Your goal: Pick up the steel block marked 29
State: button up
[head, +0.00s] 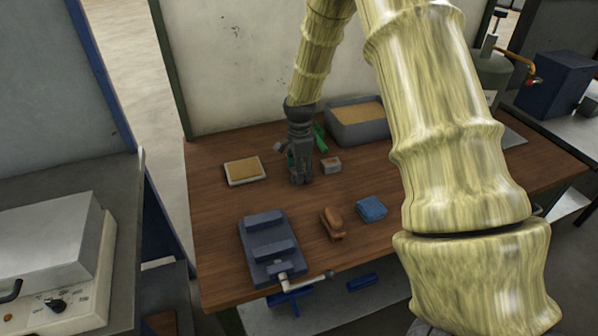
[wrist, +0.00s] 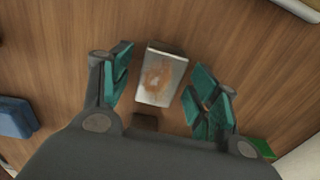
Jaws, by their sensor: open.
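A pale grey steel block (wrist: 162,76) with a rust-brown patch on its upper face shows between the fingers in the wrist view. I cannot read a number on it. My gripper (wrist: 158,95) is open, with one teal-padded finger on either side of the block and a visible gap to each. In the head view my gripper (head: 300,180) points down at the wooden table and hides what lies directly below it. A small grey block (head: 331,166) with a reddish mark is just right of it there. I cannot tell whether the two views show the same block.
On the table (head: 215,215) are a tan-filled tray (head: 244,171) to the left, a sand-filled bin (head: 358,122) behind, and a green object (head: 320,138). In front are a blue-grey vise (head: 268,245), a brown brush-like object (head: 333,223) and a folded blue cloth (head: 371,208).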

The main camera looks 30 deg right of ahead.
jog(key=shift+f, duration=0.25)
grip_shut()
dwell(0.3)
